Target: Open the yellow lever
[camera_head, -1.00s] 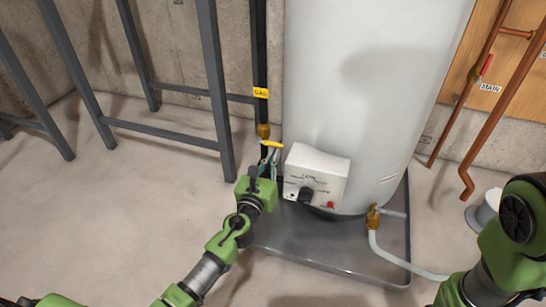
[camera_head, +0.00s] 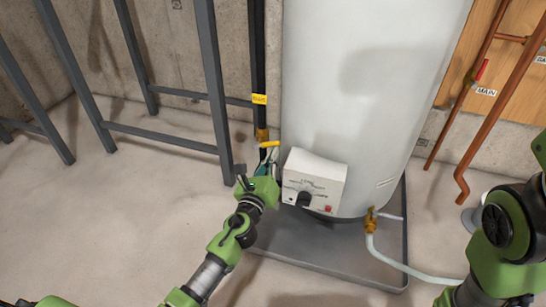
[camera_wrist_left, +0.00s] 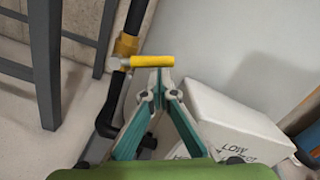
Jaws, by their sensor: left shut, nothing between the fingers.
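The yellow lever (camera_head: 270,144) sits on a brass valve (camera_head: 262,134) on the black gas pipe, left of the white tank. In the left wrist view the lever (camera_wrist_left: 152,61) sticks out to the right from the pipe, crosswise to it. My left gripper (camera_head: 268,158) is at the lever, and its fingertips (camera_wrist_left: 160,76) meet just below the lever's bar in the wrist picture. The fingers are shut with nothing between them. I cannot tell whether they touch the lever. My right arm shows at the right edge, but its gripper is out of view.
A white control box (camera_head: 314,178) on the tank (camera_head: 370,90) stands close right of my left gripper. A grey drip pan (camera_head: 330,250) lies under the tank. Grey metal frame legs (camera_head: 213,80) stand to the left. Floor at lower left is clear.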

